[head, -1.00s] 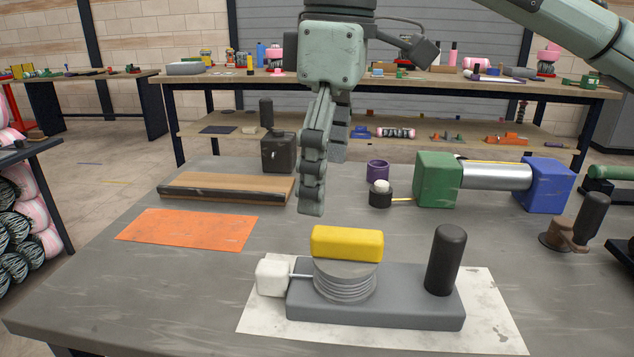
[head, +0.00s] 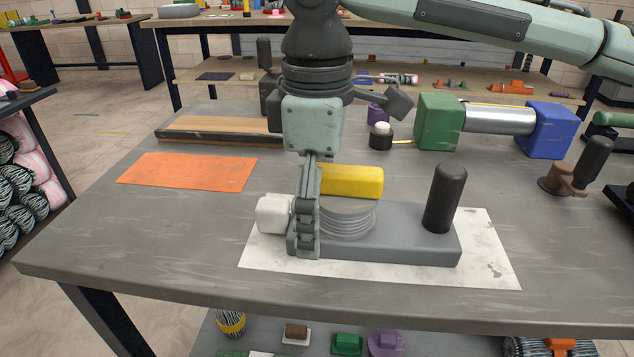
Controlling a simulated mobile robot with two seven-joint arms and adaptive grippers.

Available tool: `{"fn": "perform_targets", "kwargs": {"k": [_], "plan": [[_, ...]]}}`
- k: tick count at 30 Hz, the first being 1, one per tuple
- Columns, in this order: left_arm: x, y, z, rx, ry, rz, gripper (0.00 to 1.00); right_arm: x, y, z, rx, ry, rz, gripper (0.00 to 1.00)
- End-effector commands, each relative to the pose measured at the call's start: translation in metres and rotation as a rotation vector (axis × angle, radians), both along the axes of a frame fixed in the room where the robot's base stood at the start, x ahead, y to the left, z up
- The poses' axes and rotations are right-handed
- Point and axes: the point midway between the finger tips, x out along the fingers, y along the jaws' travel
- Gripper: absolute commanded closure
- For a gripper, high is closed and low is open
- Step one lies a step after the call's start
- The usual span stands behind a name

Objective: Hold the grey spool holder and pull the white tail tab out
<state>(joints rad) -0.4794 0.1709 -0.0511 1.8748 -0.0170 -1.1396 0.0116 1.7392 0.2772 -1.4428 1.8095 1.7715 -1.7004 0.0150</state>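The grey spool holder (head: 400,243) lies on a white sheet on the table, with a round ribbed grey spool (head: 349,221) on its left half. A yellow block (head: 351,181) sits on top of the spool, and a black upright handle (head: 444,198) stands at the right end. The white tail tab (head: 274,214) is at the holder's left end. My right gripper (head: 307,250) points down over the holder's left end, between tab and spool. Its fingers overlap in line, so their opening is unclear; they hide the thin tail. My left gripper is out of view.
An orange sheet (head: 187,172) lies at left, with a wooden board (head: 215,131) behind it. A green block (head: 437,122), metal cylinder and blue block (head: 550,130) stand at back right. The table front (head: 200,275) is clear.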

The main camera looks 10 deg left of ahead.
Motion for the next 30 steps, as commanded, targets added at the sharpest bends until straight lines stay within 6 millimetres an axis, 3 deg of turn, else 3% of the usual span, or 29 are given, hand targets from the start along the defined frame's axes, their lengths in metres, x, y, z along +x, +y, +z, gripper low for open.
{"fn": "perform_targets", "kwargs": {"k": [10,26,27,30], "plan": [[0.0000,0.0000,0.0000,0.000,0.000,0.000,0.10,0.0002,0.0002,-0.0038,0.001,-0.001,0.000,0.02],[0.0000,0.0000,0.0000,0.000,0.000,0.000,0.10,0.0002,0.0002,-0.0036,0.001,-0.001,-0.001,0.68],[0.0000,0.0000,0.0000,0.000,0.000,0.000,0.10,0.0002,0.0002,-0.0036,0.001,-0.001,-0.001,0.24],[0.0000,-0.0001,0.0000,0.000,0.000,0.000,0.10,0.0002,0.0002,-0.0036,0.001,-0.001,-0.001,0.16]]}}
